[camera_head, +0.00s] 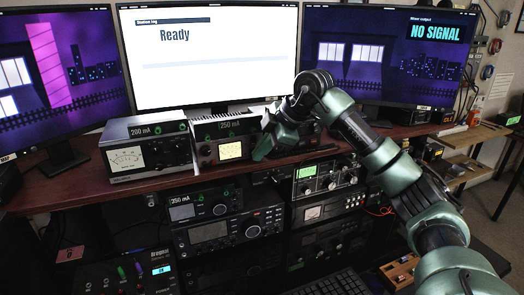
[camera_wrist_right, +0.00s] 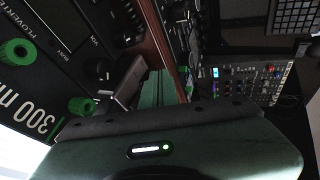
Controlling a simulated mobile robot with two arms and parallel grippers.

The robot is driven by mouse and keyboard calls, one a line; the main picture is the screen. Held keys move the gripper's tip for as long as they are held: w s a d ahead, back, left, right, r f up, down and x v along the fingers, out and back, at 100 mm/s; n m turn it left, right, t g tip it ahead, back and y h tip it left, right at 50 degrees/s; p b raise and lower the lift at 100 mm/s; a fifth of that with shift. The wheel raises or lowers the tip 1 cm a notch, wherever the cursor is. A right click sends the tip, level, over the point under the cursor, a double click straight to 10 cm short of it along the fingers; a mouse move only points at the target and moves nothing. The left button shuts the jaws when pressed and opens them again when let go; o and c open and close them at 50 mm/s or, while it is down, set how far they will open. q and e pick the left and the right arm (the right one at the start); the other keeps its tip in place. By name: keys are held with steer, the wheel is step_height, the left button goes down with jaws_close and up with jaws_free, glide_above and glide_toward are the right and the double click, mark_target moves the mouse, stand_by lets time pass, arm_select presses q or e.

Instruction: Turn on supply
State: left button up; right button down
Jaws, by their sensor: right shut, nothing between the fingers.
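My right gripper (camera_head: 264,148) is shut and empty, in front of the units on the desk. In the right wrist view its fingers (camera_wrist_right: 155,92) show, close to a dark unit labelled 300 mA (camera_wrist_right: 55,75) with green-ringed knobs. A unit labelled 200 mA (camera_head: 147,152) with a white dial stands left on the desk. A unit labelled 250 mA (camera_head: 225,150) with a lit dial is beside it, just left of my gripper. A unit marked 350 mA (camera_head: 195,210) sits on the lower shelf. My gripper and forearm partly cover the units behind them. My left gripper does not show.
The middle monitor (camera_head: 215,60) reads "Ready". The right monitor (camera_head: 390,55) reads "NO SIGNAL". The wooden desk edge (camera_head: 110,194) runs below the upper units. Radios (camera_head: 225,232) fill the shelf below, and a mixer with knobs (camera_head: 125,278) is at the lower left.

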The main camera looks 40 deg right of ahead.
steer(key=shift+w+f+b, duration=0.1)
steer(key=shift+f+b, duration=0.15)
steer(key=shift+b, duration=0.4)
steer(key=shift+r, duration=0.2)
steer(key=shift+r+p, duration=0.15)
steer(key=shift+p, duration=0.2)
steer(key=shift+r+p, duration=0.7)
steer(key=shift+r, duration=0.05)
steer(key=shift+f, duration=0.1)
steer(key=shift+d, duration=0.15)
